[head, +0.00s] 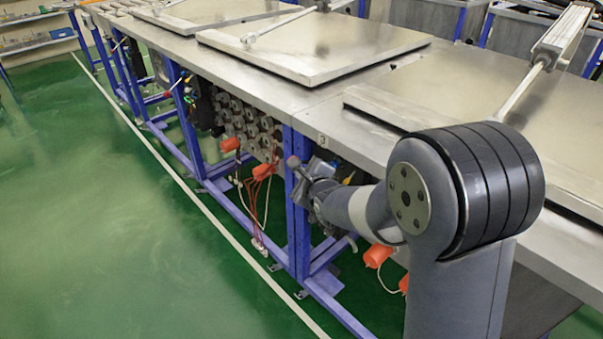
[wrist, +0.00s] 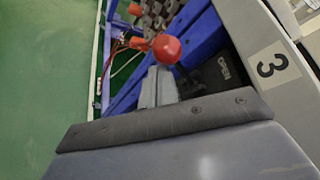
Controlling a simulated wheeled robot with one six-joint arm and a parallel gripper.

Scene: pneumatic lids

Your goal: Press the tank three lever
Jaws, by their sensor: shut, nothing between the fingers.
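The tank three lever has a red ball knob (wrist: 167,48) on a dark stem, in the upper middle of the wrist view. A black plate (wrist: 224,70) marked OPEN lies beside it, and a label with the number 3 (wrist: 272,65) is to its right on the tank edge.
Steel tank tops with flat lids (head: 310,45) run along the right. Blue frame legs (head: 297,225) and orange-red fittings (head: 263,171) with cables are below the front edge. A lid cylinder rod (head: 520,92) stands above the near lid. The green floor (head: 110,200) is clear at left.

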